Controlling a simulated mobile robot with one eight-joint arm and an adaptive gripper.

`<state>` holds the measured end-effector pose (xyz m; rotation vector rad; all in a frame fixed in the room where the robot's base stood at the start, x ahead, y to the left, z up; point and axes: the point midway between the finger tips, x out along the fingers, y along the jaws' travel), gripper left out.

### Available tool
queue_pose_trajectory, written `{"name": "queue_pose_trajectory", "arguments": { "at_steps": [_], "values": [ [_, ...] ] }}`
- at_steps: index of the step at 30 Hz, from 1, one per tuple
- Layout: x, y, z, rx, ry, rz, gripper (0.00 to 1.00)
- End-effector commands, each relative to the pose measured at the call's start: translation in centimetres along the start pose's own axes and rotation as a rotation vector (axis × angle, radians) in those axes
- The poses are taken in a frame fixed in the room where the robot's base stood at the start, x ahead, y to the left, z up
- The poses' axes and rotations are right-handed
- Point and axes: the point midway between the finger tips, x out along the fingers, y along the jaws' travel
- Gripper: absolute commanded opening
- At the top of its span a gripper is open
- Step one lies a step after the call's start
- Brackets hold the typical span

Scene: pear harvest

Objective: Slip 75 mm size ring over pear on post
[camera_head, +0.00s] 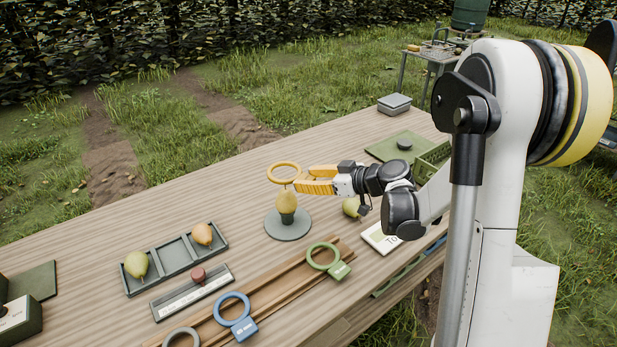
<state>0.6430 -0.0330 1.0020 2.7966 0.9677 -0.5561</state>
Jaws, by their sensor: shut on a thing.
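A yellow pear (286,203) stands upright on a dark post in the middle of a round grey base (288,230) on the wooden table. My gripper (303,185), with yellow-orange fingers, comes in from the right and is shut on a yellow ring (283,165). The ring is above the pear's top, apparently level and clear of it; its exact centring over the pear I cannot tell from this angle. No size marking on the yellow ring is readable.
A wooden rack (283,288) holds a green ring (324,247), a blue ring (233,296) and a grey ring (180,331). A compartment tray (175,256) holds two pears. A green pear (350,207) and a scale (382,240) sit right, under my arm.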

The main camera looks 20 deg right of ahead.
Motion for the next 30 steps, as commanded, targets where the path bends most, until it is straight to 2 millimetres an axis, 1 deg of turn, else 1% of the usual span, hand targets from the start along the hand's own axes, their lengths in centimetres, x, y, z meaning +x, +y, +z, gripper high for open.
{"name": "queue_pose_trajectory", "arguments": {
  "at_steps": [3, 30],
  "values": [
    [0.3, 0.0, 0.7, 0.0, 0.0, 0.0, 0.19],
    [2.0, 0.0, 4.8, 0.001, 0.0, 0.001, 0.19]
  ]
}}
